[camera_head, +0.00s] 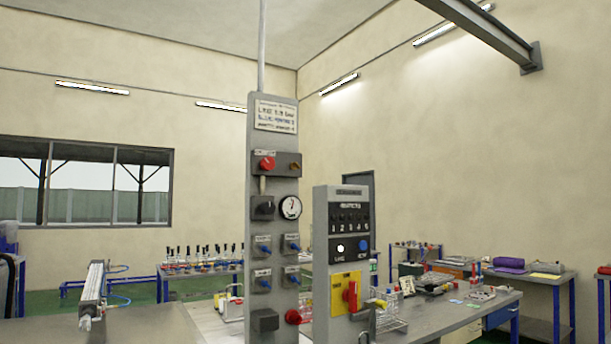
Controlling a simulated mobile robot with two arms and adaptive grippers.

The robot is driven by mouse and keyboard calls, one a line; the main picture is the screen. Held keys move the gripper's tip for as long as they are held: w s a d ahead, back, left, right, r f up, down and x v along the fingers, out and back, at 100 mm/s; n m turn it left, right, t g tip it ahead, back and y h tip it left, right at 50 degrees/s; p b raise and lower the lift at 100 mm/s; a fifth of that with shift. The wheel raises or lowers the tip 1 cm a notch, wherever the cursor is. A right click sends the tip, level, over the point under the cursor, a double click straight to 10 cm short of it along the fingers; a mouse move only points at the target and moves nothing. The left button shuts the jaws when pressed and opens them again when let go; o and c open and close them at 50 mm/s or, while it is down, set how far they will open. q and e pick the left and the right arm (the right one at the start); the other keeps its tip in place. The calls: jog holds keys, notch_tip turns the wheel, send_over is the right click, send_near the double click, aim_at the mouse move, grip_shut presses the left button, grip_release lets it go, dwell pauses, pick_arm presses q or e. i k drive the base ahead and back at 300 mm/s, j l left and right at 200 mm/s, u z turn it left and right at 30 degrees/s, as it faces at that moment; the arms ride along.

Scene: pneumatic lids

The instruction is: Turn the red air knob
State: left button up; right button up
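A tall grey panel (270,135) stands upright near the middle of the head view. A round red knob (266,163) sits at its upper left. A second red knob or button (292,317) sits at its lower right. A shorter grey panel (323,225) stands just to the right, with a red rotary handle (350,296) on a yellow plate (337,283). I cannot tell from the labels which red control is the air one. Neither of my grippers shows in the view.
A round gauge (290,207) and several blue knobs are on the tall panel. A silver cylinder (92,285) with a blue hose lies at left on the grey bench. Tubes in racks (385,317) stand right of the panels. Tables with equipment stand behind.

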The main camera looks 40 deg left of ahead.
aim_at(267, 163)
jog(key=i+l+u, duration=0.1)
jog(key=i+u, duration=0.35)
jog(key=i+l+u, duration=0.25)
jog(key=i+u, duration=0.25)
jog(key=i+l+u, duration=0.25)
jog(key=u, duration=0.2)
jog(key=i+l+u, duration=0.25)
jog(key=l+u, duration=0.25)
jog(key=l, duration=0.15)
